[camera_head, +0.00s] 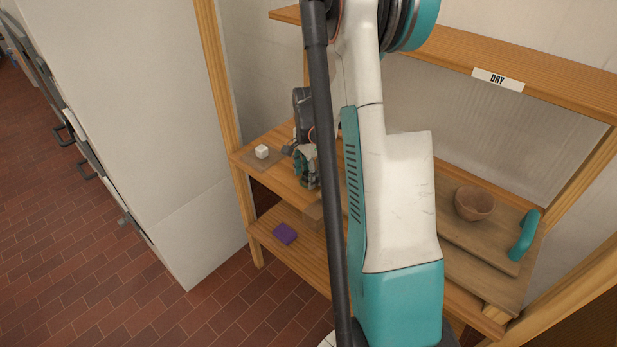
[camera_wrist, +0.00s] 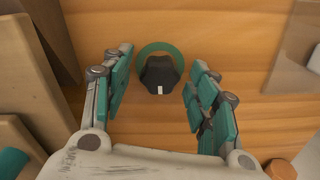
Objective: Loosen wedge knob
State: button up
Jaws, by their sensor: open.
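A dark knob (camera_wrist: 159,74) with a short white mark on its near side shows in the wrist view. A green ring (camera_wrist: 160,48) lies around it on the wooden shelf top. My gripper (camera_wrist: 162,68) is open, with one finger left of the knob and one right of it. Gaps show between the knob and both fingers, and nothing is held. In the head view my gripper (camera_head: 306,168) is low at the wooden shelf, partly hidden by my arm. I cannot make out the knob clearly there.
A white cube (camera_head: 262,151) sits on a grey mat (camera_head: 254,163) at the shelf's left end. A purple block (camera_head: 285,234) lies on the lower shelf. Right of my arm, a brown bowl (camera_head: 474,203) and a teal handle (camera_head: 523,235) are on wooden boards (camera_head: 475,240).

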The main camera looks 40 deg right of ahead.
jog(key=shift+f, duration=0.25)
jog(key=c, duration=1.1)
jog(key=shift+n, duration=0.4)
jog(key=n, duration=0.4)
jog(key=shift+n, duration=0.3)
jog(key=n, duration=1.3)
jog(key=shift+a, duration=0.1)
